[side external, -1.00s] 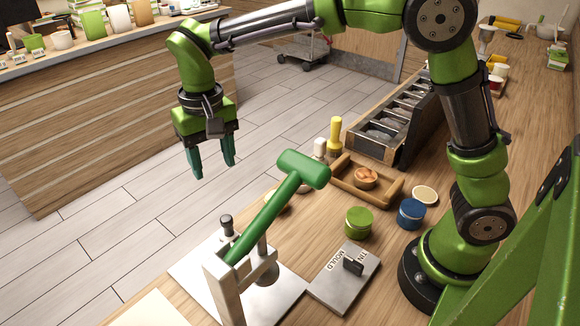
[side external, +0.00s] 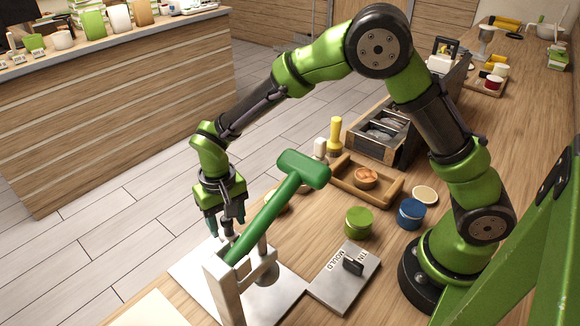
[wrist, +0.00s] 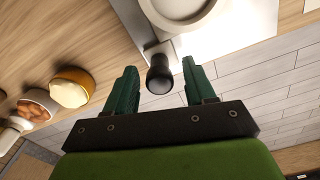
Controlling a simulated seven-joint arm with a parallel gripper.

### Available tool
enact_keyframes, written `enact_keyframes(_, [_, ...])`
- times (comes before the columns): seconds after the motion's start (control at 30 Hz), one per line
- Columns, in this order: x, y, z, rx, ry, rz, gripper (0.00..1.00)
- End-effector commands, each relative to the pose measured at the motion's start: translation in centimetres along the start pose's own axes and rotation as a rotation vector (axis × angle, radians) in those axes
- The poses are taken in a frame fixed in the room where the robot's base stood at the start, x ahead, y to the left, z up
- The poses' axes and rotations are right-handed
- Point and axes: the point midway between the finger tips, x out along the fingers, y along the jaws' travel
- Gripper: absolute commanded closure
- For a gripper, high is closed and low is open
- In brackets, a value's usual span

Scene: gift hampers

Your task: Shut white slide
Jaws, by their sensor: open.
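A black knob (wrist: 160,80) stands on a short post at the edge of a white plate (wrist: 237,28), which I take to be the white slide. In the side view the white plate (side external: 192,268) lies under a press with a long green handle (side external: 265,215). My gripper (side external: 226,226) is open over the plate's far edge, its fingers pointing down. In the wrist view my gripper (wrist: 160,72) has one finger on each side of the knob, with gaps visible. Contact cannot be told. In the side view the handle and fingers partly hide the knob.
The press's white frame (side external: 224,290) and green handle stand close beside my gripper. To the right are a metal plate marked TIN MOULD (side external: 335,285), a green jar (side external: 359,222), a blue jar (side external: 411,213) and a wooden tray (side external: 350,192). Open floor lies beyond the table edge.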

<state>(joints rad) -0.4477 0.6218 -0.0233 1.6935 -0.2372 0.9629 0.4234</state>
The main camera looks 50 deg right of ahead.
Motion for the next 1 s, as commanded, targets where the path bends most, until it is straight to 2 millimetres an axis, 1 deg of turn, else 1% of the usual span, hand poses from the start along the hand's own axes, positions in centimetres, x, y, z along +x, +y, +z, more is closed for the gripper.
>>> enact_keyframes(0.1, [0.50,0.02,0.03,0.001,-0.001,0.001,0.46])
enact_keyframes(0.33, [0.53,0.01,0.02,0.000,-0.001,0.000,0.46])
enact_keyframes(0.37, [0.52,0.01,0.02,0.000,-0.001,0.000,0.47])
enact_keyframes(0.7, [0.49,0.01,0.02,0.000,0.000,0.000,0.99])
enact_keyframes(0.93, [0.47,0.02,0.06,0.000,0.000,0.000,1.00])
enact_keyframes(1.0, [0.44,0.09,0.51,-0.001,0.000,0.000,1.00])
